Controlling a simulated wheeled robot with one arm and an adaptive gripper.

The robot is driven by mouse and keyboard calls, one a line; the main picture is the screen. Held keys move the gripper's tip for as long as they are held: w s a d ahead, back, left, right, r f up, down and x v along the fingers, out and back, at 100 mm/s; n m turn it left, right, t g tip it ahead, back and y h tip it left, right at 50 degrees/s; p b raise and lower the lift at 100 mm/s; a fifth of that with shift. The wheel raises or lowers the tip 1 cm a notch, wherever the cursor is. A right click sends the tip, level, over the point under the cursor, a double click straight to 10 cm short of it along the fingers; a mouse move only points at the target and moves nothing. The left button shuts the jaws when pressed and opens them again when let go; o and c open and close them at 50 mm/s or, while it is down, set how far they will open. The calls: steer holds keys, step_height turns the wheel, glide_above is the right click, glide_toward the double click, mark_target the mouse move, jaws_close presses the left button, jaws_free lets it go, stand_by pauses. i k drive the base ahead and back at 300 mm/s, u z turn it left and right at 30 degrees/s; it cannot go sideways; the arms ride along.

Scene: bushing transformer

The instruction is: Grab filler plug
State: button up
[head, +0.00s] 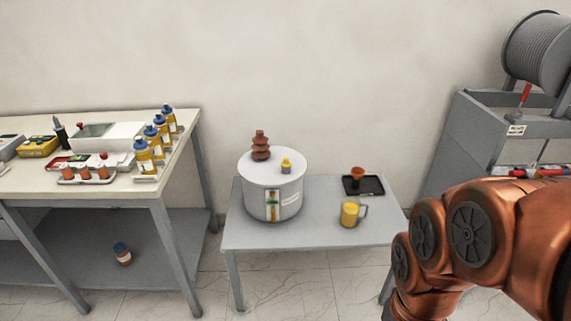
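A grey-white cylindrical transformer (258,190) stands on the small grey table in the middle of the head view. On its lid, right of centre, is a small yellow piece (286,166) that looks like the filler plug. It is upright, and I cannot tell whether it is screwed in. A brown ribbed bushing (260,146) stands on the lid behind and to the left of it. My copper-coloured arm is at the lower right, apart from the transformer. My gripper is not in the picture, so its fingers cannot be seen.
The small grey table (310,237) also bears a yellow jug (350,214) and a black tray (375,187) with a brown funnel (358,175). A workbench (110,196) with several bottles is at left. A grey cart (466,130) with a cable reel (540,52) is at right.

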mark_target(286, 163)
steer(key=k, duration=0.5)
steer(key=u, duration=1.3)
steer(key=i, duration=1.95)
steer(key=z, duration=0.65)
